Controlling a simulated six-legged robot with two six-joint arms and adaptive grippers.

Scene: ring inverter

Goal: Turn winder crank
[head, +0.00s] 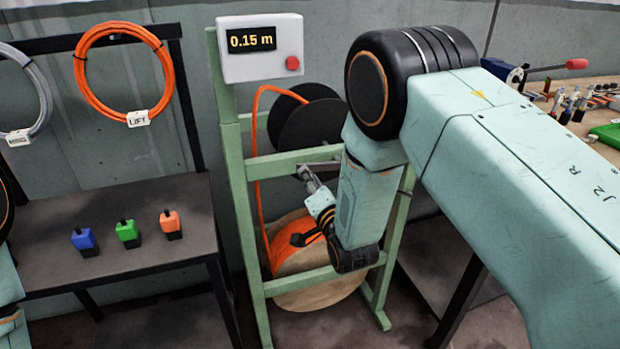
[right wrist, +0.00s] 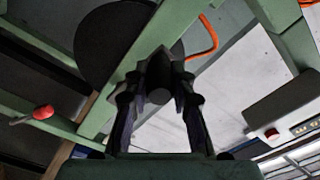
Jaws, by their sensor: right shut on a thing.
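The winder (head: 235,150) is a pale green frame with a black reel (head: 312,124) at the top. A grey crank arm (head: 325,166) shows just below the reel, partly behind my right arm. My right gripper (head: 304,174) is at the crank, its fingers pointing up and left. In the right wrist view, its two fingers close around a dark round crank handle (right wrist: 159,84). The black reel (right wrist: 105,45) is behind them. A white display box (head: 262,65) on the frame reads 0.15 m. My left gripper is out of view.
Orange cable (head: 257,165) runs from a lower wooden spool (head: 320,290) up to the reel. At left, a dark table (head: 150,240) holds blue, green and orange blocks, with an orange coil (head: 80,65) hanging above. A cluttered bench (head: 600,88) stands at right.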

